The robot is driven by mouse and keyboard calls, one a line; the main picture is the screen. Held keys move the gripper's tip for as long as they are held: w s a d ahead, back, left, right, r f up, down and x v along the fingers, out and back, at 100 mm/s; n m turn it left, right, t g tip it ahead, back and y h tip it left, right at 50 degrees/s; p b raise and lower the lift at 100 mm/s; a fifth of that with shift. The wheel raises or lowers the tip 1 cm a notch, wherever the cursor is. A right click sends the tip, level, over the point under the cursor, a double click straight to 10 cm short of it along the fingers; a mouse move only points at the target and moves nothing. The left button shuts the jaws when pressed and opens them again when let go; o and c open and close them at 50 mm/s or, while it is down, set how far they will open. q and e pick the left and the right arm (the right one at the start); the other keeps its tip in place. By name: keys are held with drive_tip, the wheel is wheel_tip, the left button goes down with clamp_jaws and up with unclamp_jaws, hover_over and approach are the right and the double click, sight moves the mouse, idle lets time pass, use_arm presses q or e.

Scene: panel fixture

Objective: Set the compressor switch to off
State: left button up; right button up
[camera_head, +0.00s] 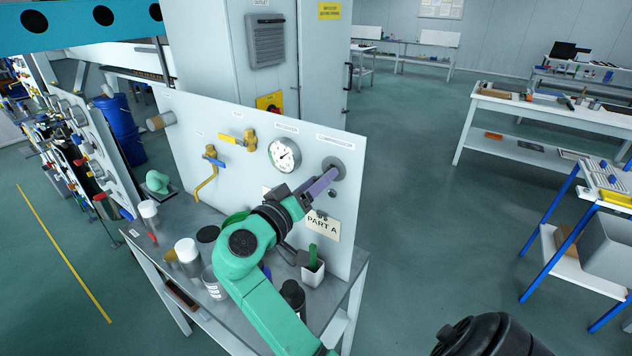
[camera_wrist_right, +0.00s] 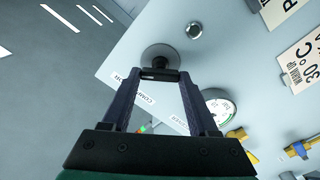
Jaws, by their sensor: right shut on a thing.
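The compressor switch (camera_head: 336,163) is at the upper right of the white upright panel, under the label "COMPRESSOR". It has a round grey base plate, which also shows in the right wrist view (camera_wrist_right: 158,52), and a dark handle (camera_wrist_right: 160,66). My right gripper (camera_head: 328,176) reaches it from the lower left. In the right wrist view its two long fingers (camera_wrist_right: 161,76) are shut on the dark handle in front of the plate. The fingers partly hide the switch in the head view, and I cannot read its setting. My left gripper is not in view.
A round gauge (camera_head: 284,155) and yellow valves (camera_head: 240,140) are left of the switch. A "PART A" sign (camera_head: 322,226) is below it. The floor right of the panel is clear.

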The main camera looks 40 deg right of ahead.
drive_tip(key=n+p, duration=0.2)
drive_tip(key=n, duration=0.3)
drive_tip(key=n+p, duration=0.3)
drive_tip(key=n, duration=0.2)
drive_tip(key=shift+d+r, duration=0.1)
drive_tip(key=shift+r, duration=0.1)
idle(0.5)
drive_tip(key=o, duration=1.1)
drive_tip(key=shift+o, duration=1.4)
drive_tip(key=shift+d, duration=0.15)
drive_tip(key=shift+d+f, duration=0.2)
drive_tip(key=shift+a, duration=0.1)
